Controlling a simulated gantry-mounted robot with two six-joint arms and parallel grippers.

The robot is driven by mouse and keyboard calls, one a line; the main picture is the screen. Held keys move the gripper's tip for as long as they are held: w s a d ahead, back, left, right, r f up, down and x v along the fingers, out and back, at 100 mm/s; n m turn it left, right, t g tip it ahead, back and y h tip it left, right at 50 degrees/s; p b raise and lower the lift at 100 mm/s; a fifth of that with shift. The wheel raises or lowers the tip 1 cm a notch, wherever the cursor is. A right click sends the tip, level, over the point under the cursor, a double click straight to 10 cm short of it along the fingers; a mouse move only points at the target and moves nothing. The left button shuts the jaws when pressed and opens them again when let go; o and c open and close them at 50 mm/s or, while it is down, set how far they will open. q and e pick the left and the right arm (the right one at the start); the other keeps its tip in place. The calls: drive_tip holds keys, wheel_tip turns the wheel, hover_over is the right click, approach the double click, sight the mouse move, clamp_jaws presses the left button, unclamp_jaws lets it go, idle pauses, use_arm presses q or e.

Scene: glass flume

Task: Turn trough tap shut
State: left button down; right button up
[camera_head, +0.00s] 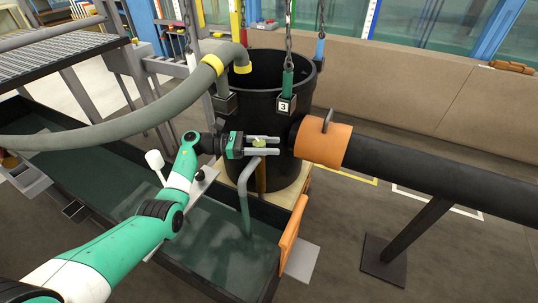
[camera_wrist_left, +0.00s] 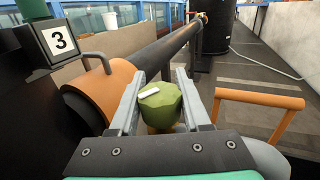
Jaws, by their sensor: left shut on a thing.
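The trough tap has a green faceted knob (camera_head: 259,142) with a white mark on top, seen clearly in the left wrist view (camera_wrist_left: 160,104). The white mark lies nearly crosswise there, tilted slightly. A grey-green spout (camera_head: 243,200) bends down below it towards the trough (camera_head: 110,190). My left gripper (camera_head: 278,146) reaches in from the left, level with the knob, with one finger on each side of it. In the left wrist view my left gripper (camera_wrist_left: 160,78) is shut on the knob. My right gripper is not in view.
A large black tub (camera_head: 268,78) stands just behind the tap. A black pipe (camera_head: 435,180) with an orange collar (camera_head: 322,142) joins its right side close to my fingertips. A thick grey hose (camera_head: 130,122) arches on the left. An orange handle (camera_head: 290,237) stands at the trough's near right end.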

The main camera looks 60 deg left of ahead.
use_arm(q)
drive_tip(key=shift+s+d+m+g+h, duration=0.15)
drive_tip(key=shift+m+g+h, duration=0.7)
drive_tip(key=shift+h, duration=0.35)
drive_tip(key=shift+m+b, duration=0.25)
drive_tip(key=shift+b, duration=0.05)
drive_tip(key=shift+d, duration=0.1)
drive_tip(key=shift+c, duration=1.9)
unclamp_jaws()
drive_tip(key=shift+r, duration=0.1)
